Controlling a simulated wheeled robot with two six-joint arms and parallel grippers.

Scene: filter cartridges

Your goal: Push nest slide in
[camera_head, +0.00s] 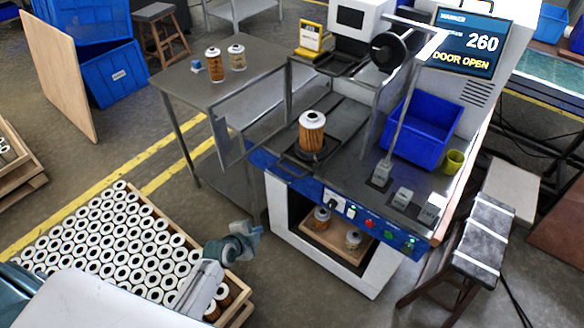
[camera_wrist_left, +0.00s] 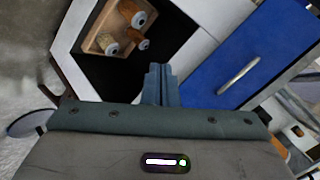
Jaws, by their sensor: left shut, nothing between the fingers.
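The nest slide (camera_head: 290,170) sits at the front of the marking machine's top, with its dark handle toward the front edge. An orange filter cartridge with a white top (camera_head: 312,132) stands upright on it, in front of the marking head. My left gripper (camera_head: 254,236) is shut and empty, in front of and below the slide, over the floor between the crate and the machine. Its closed fingers (camera_wrist_left: 161,84) show in the left wrist view, apart from anything. My right gripper is not in view.
The display (camera_head: 468,43) reads "260" and "DOOR OPEN". A blue bin (camera_head: 425,125) stands on the machine top, right of the slide. A crate of cartridges (camera_head: 105,235) is at left. Two cartridges stand on the grey table (camera_head: 200,70).

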